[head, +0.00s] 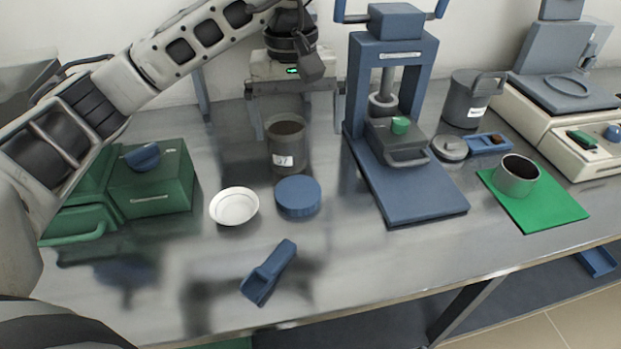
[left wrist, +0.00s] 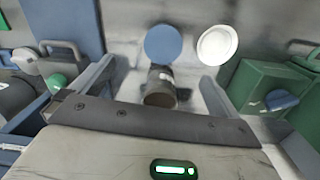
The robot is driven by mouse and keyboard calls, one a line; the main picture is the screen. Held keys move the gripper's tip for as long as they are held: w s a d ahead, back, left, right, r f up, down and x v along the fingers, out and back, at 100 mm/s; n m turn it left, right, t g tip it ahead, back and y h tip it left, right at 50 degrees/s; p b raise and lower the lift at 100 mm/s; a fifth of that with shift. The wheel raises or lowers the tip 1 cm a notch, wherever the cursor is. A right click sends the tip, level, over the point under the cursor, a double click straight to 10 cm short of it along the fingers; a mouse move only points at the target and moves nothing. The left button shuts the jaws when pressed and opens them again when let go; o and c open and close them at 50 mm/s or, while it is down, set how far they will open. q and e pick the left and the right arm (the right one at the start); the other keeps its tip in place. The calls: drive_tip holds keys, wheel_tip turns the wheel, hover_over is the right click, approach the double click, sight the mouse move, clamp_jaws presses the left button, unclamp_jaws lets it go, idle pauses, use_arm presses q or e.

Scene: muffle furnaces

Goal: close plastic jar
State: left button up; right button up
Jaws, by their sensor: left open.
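The plastic jar (head: 287,158), a grey see-through cylinder with a white label, stands upright and uncapped on the metal bench. A blue round lid (head: 298,197) lies flat on the bench in front of it, apart from the jar. My left gripper (head: 296,128) is open and empty, behind and above the jar, its fingers spread wide. In the left wrist view the jar (left wrist: 160,88) appears between the open fingers (left wrist: 158,75), with the lid (left wrist: 163,43) beyond it. Whether a finger touches the jar cannot be told. My right gripper is not in view.
A white dish (head: 234,206) sits left of the lid, and a blue scoop (head: 268,272) lies in front. A green box (head: 151,180) stands at left. A blue press (head: 410,190) stands close at right. A metal cup (head: 516,178) rests on a green mat (head: 549,211).

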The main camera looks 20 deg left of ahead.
use_arm(q)
drive_tip(key=shift+w+a+r+y, duration=0.15)
drive_tip(key=shift+a+r+y, duration=0.2)
drive_tip(key=shift+a, duration=0.3)
hover_over(298, 191)
drive_tip(key=f, duration=1)
drive_tip(key=shift+a+f, duration=0.2)
drive_tip(key=shift+f, duration=0.15)
drive_tip(key=shift+d+f+p, duration=0.2)
drive_tip(key=shift+f+p, duration=0.25)
drive_tip(key=shift+f, duration=2.15)
